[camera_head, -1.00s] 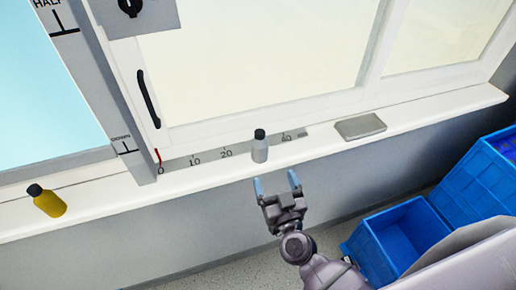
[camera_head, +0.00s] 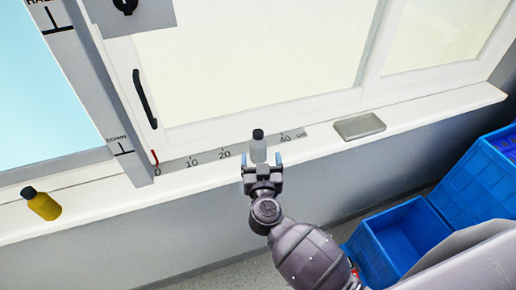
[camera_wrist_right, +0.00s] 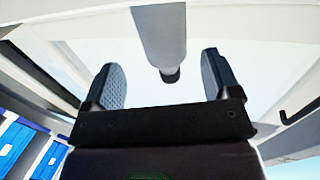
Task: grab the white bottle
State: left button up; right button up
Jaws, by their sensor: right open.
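The white bottle (camera_head: 258,150), pale with a black cap, stands upright on the white window sill near the 20 to 40 part of a printed scale. In the right wrist view the bottle (camera_wrist_right: 160,35) shows between the two open fingers (camera_wrist_right: 163,83), with clear gaps on both sides. Whether any finger touches it cannot be told. My left gripper is not in view.
A yellow bottle (camera_head: 42,204) with a black cap stands on the sill at far left. A flat grey block (camera_head: 360,126) lies on the sill to the right. Blue crates (camera_head: 400,240) stand at lower right. The window frame with a black handle (camera_head: 145,98) rises behind.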

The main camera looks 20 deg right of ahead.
aim_at(259, 153)
jog(key=x, duration=0.3)
jog(key=b+x, duration=0.1)
jog(key=shift+w+a+f, duration=0.15)
jog(key=shift+w+a, duration=0.05)
jog(key=shift+w, duration=0.15)
jog(key=shift+w+d, duration=0.1)
jog(key=shift+w, duration=0.2)
